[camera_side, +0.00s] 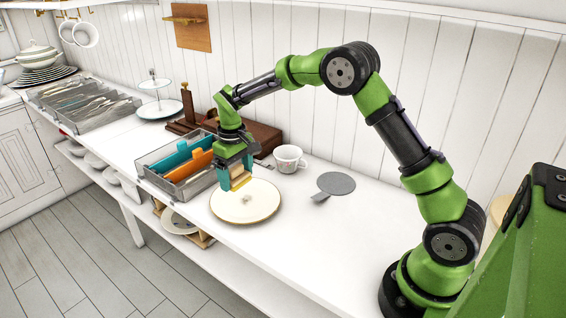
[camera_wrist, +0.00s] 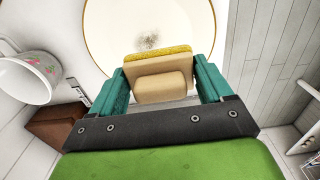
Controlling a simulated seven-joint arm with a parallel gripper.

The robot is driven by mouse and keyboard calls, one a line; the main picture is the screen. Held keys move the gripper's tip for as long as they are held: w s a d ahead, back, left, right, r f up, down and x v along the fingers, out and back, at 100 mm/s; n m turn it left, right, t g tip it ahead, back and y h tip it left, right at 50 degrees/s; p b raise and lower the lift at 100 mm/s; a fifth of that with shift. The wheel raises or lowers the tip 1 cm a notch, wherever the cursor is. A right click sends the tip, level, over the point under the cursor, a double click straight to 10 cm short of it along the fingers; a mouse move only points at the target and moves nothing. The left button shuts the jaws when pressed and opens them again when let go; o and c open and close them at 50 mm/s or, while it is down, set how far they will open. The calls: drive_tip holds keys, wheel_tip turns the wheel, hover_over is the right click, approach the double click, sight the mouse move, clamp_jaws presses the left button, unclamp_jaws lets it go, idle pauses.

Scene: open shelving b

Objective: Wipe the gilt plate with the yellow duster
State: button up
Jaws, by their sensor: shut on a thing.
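The gilt plate (camera_side: 262,202) is white with a thin gold rim and lies flat on the white shelf top. A dark smudge shows near its middle in the wrist view, where the plate (camera_wrist: 110,38) fills the top. My gripper (camera_side: 238,183) is shut on the yellow duster (camera_side: 241,181), a tan block with a yellow pad. The duster also shows between the teal fingers in the wrist view (camera_wrist: 158,77). It is over the plate's back left part in the side view. I cannot tell whether the pad touches the plate.
A grey tray (camera_side: 150,181) with teal and orange items stands left of the plate. A white mug (camera_side: 288,159) stands behind it, and a grey disc with a handle (camera_side: 337,184) lies to the right. The shelf's front edge is close to the plate.

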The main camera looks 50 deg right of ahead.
sight(239, 202)
drive_tip(key=shift+f, duration=2.7)
drive_tip(key=shift+s+d+f, duration=0.25)
drive_tip(key=shift+d+f, duration=0.15)
drive_tip(key=shift+f, duration=0.2)
drive_tip(key=shift+s+d, duration=0.8)
drive_tip(key=shift+d, duration=0.25)
drive_tip(key=w+a, duration=0.2)
drive_tip(key=shift+a, duration=0.35)
drive_tip(key=shift+w+a+r, duration=0.1)
drive_tip(key=shift+a+r, duration=0.05)
drive_tip(key=shift+r, duration=3.9)
